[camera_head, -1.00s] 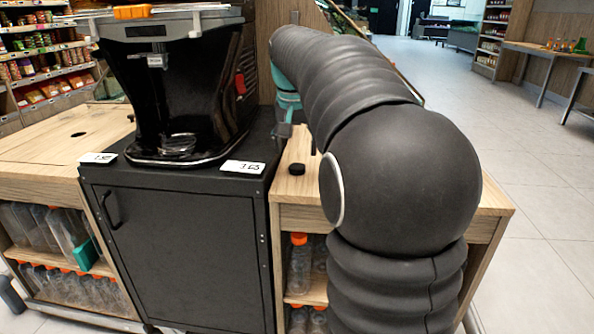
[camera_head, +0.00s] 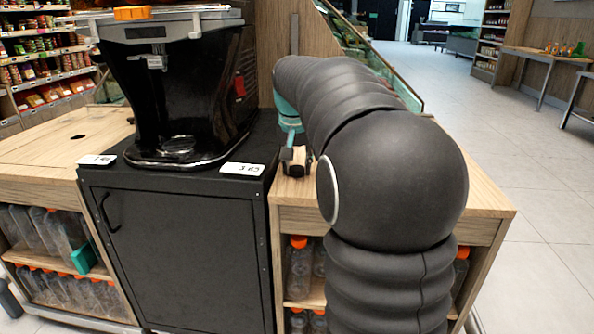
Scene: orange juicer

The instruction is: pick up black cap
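My gripper (camera_head: 295,162) is at the left end of the wooden counter (camera_head: 480,196), low over its top, where the small round black cap lay a second ago. Dark finger parts show beneath the teal wrist, with a small light patch between them. A dark shape at the fingertips may be the cap, but I cannot separate it from the fingers. I cannot tell whether the fingers are around the cap or touching it. My own dark, ribbed arm covers much of the counter to the right.
A black juicer (camera_head: 185,95) stands on a dark cabinet (camera_head: 185,255) just left of the gripper, with a price card (camera_head: 242,169) at the cabinet's edge. Bottles with orange caps (camera_head: 299,268) sit on the shelf below the counter. Open floor lies to the right.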

